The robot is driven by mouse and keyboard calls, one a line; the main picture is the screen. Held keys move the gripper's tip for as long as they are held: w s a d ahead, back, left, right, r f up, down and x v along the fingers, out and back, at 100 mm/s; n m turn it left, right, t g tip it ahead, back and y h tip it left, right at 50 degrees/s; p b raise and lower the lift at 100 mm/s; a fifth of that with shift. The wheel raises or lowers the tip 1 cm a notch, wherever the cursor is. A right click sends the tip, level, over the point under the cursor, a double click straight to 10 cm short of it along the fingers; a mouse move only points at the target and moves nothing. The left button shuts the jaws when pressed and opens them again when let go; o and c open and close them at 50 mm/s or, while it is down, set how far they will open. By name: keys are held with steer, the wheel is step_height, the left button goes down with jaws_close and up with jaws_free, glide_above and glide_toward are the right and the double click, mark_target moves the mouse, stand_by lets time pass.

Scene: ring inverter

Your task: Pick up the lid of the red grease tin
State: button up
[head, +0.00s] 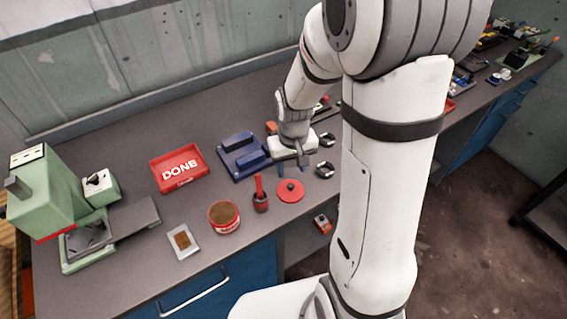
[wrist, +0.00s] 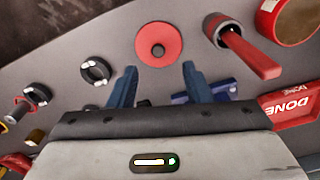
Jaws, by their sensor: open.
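The red grease tin (head: 223,215) stands open near the front of the bench, with brown grease showing inside. It also shows at the top right of the wrist view (wrist: 283,20). Its lid, a flat red disc with a dark knob (head: 290,190), lies on the bench to the right of the tin. In the wrist view the lid (wrist: 145,50) lies beyond the fingertips, roughly centred between them. My gripper (wrist: 156,72) is open and empty, with its two blue fingers apart. In the head view my gripper (head: 293,168) hangs above the bench, behind the lid.
A red cup with a red handle (head: 260,200) stands between tin and lid. Dark rings (head: 325,169) lie right of the lid. A blue fixture (head: 243,158) and the red DONE tray (head: 180,168) stand behind. A small plate (head: 183,242) lies left of the tin.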

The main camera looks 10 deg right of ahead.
mark_target(291, 185)
steer(key=shift+w+f, duration=0.3)
steer(key=shift+f, duration=0.6)
steer(key=shift+w+d+f+p, duration=0.1)
steer(key=shift+f+p, duration=0.4)
steer(key=shift+f, duration=1.45)
steer(key=shift+w+d+f+p, duration=0.1)
steer(key=shift+f+p, duration=0.35)
steer(key=shift+f, duration=1.5)
steer(key=shift+c, duration=0.3)
jaws_close()
